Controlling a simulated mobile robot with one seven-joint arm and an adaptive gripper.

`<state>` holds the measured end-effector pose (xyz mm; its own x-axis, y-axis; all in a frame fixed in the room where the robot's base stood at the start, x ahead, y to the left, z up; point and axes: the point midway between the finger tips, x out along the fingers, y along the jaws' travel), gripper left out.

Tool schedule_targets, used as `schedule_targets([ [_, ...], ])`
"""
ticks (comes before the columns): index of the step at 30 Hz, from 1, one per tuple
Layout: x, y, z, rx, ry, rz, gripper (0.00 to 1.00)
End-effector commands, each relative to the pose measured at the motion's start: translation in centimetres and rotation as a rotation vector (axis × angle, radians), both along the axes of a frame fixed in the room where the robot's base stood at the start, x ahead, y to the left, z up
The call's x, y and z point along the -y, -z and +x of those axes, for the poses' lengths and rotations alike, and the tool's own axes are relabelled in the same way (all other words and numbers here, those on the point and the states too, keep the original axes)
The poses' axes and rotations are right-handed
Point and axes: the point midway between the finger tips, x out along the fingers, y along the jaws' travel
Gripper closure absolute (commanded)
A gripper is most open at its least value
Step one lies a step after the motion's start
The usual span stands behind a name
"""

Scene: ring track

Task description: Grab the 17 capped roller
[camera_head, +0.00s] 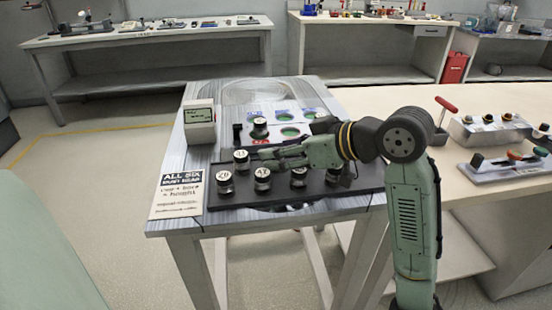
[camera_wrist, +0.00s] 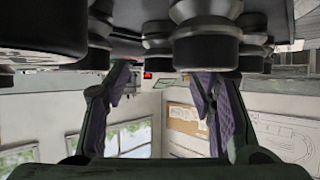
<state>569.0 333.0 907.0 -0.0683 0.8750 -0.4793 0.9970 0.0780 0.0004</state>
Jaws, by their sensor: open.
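Several black rollers with pale numbered caps stand on a dark tray (camera_head: 219,203) on the table. Front rollers show at the left (camera_head: 224,182), beside it (camera_head: 262,179) and at the middle (camera_head: 299,178); another stands behind at the left (camera_head: 241,160). The numbers are too small to read surely, so I cannot tell which is 17. My gripper (camera_head: 266,156) is open and reaches leftward over the tray, just right of the back-left roller. In the wrist view, which looks upside down, no roller shows between the purple-padded fingers (camera_wrist: 160,95); a large dark roller (camera_wrist: 205,45) is near them.
Another capped roller (camera_head: 260,128) stands farther back, near a panel with green circles (camera_head: 290,131). A bench with lever devices (camera_head: 505,167) is at right.

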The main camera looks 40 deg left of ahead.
Motion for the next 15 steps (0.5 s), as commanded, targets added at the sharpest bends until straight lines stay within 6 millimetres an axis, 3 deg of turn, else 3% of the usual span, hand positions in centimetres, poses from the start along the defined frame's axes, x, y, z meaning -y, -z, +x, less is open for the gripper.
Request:
schedule_targets([
  [4,0.01,0.0,0.0,0.0,0.0,0.0,0.49],
  [15,0.03,-0.01,-0.01,0.0,-0.001,0.0,0.74],
])
